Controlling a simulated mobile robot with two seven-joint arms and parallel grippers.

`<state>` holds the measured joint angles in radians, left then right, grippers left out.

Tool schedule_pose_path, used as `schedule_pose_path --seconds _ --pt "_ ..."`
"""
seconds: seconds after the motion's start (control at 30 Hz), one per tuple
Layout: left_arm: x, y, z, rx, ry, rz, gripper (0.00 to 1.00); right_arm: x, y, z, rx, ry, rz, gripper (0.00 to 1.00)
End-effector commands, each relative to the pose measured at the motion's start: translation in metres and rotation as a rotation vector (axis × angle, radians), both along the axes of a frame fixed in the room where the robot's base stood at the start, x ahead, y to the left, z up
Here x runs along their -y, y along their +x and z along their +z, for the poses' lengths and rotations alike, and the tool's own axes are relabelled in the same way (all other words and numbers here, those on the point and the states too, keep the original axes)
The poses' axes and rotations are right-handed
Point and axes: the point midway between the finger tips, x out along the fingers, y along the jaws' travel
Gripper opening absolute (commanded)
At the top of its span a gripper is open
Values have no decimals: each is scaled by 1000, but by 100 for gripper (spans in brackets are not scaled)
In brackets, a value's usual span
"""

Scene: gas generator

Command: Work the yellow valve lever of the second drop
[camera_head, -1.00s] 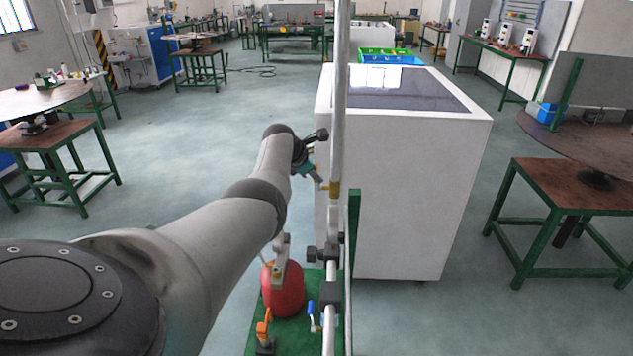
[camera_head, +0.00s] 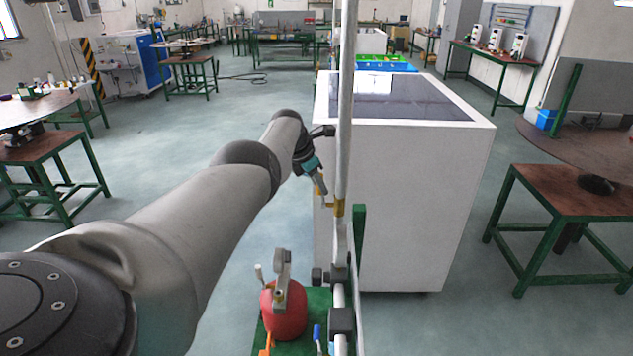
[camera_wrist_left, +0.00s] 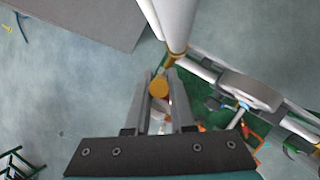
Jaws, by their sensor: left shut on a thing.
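The yellow valve lever (camera_head: 338,208) sits on the upright grey pipe (camera_head: 343,100), in front of the white cabinet. In the left wrist view the lever's rounded yellow end (camera_wrist_left: 159,87) lies between my finger tips, and a yellow fitting joins it to the pipe (camera_wrist_left: 178,25). My left gripper (camera_head: 322,190) reaches the lever from the left. Its two fingers (camera_wrist_left: 163,85) are shut on the lever. The lever's far side is hidden by the fingers. My right gripper is in neither view.
A red cylinder (camera_head: 285,312) with a grey valve top stands on the green base below. A blue-handled valve (camera_head: 317,333) is beside it. The large white cabinet (camera_head: 405,190) stands close behind the pipe. Open floor lies to the left.

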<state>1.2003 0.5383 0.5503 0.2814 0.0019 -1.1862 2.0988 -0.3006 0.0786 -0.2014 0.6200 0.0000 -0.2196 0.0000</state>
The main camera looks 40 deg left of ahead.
Motion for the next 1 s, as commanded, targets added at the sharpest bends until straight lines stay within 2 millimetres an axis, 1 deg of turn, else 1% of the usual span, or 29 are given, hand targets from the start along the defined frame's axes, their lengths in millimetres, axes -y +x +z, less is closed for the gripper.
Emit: schedule_pose_path --seconds 0.37,0.4,0.63,0.87,1.0 --pt "0 0 -1 -1 0 1 0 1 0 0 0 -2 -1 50" --pt "0 0 -1 -1 0 1 26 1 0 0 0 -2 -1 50" --pt "0 0 -1 -1 -1 1 52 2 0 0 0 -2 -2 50" --pt "0 0 0 -1 0 0 52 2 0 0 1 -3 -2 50" --pt "0 -1 2 -1 -1 0 52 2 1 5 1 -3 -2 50"
